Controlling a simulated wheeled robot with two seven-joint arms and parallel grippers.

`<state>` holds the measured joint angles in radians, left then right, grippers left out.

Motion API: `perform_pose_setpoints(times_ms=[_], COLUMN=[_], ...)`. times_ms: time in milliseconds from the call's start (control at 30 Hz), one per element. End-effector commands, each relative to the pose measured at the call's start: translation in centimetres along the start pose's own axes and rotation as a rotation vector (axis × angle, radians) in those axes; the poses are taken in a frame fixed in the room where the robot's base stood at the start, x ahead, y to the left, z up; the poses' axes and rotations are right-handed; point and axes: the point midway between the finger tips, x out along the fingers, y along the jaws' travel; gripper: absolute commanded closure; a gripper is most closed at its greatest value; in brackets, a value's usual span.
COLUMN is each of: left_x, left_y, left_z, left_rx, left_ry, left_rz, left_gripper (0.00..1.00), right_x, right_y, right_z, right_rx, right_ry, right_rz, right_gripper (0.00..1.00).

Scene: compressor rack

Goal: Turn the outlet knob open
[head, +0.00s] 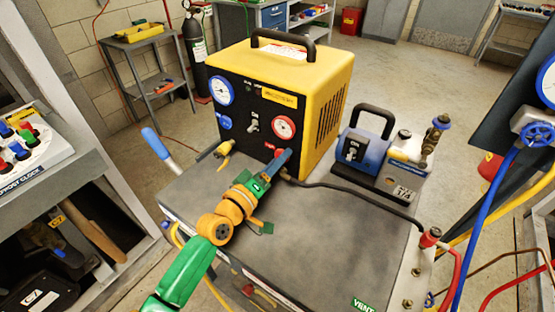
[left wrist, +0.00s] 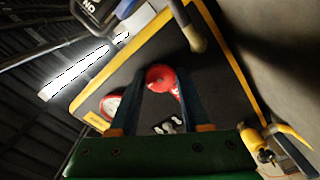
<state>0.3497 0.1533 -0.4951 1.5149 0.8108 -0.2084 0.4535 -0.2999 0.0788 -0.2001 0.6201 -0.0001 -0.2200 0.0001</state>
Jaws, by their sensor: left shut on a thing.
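The yellow machine (head: 325,85) stands on a grey cart top, its black front panel (head: 240,105) facing me. A red knob (left wrist: 160,77) sits low on that panel, under the red-rimmed gauge (head: 284,127); I take it for the outlet knob. In the head view only a bit of it (head: 277,152) shows beside the fingers. My left gripper (head: 284,158) reaches in to the panel and is shut on the red knob, with one blue finger on each side of it in the left wrist view. The knob's angle cannot be told. My right gripper is not in view.
A black hose (head: 350,187) runs from the panel's lower right across the cart top (head: 330,240). A yellow valve (head: 224,149) sticks out left of my arm. A blue pump unit (head: 365,150) stands right of the machine. The front of the cart top is clear.

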Motion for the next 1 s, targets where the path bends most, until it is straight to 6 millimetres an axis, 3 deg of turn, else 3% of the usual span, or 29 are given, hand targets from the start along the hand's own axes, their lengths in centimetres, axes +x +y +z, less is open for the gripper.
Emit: perform_pose_setpoints(times_ms=[767, 800, 900, 1000], left_x=[0.02, 0.01, 0.01, 0.01], left_y=[0.08, 0.08, 0.07, 0.06], left_z=[0.01, 0.01, 0.01, 0.01], left_rx=[-0.091, -0.090, -0.090, -0.090], left_ry=[0.000, 0.000, 0.000, 0.000], left_rz=[0.001, 0.001, 0.001, 0.001], left_gripper=[1.00, 0.45, 0.23, 0.23], right_x=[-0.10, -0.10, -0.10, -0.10], right_y=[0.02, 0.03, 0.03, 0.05], right_z=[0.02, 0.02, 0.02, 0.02], right_rx=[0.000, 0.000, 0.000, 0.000], right_ry=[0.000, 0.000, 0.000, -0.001], right_rz=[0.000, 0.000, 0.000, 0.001], right_gripper=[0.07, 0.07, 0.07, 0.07])
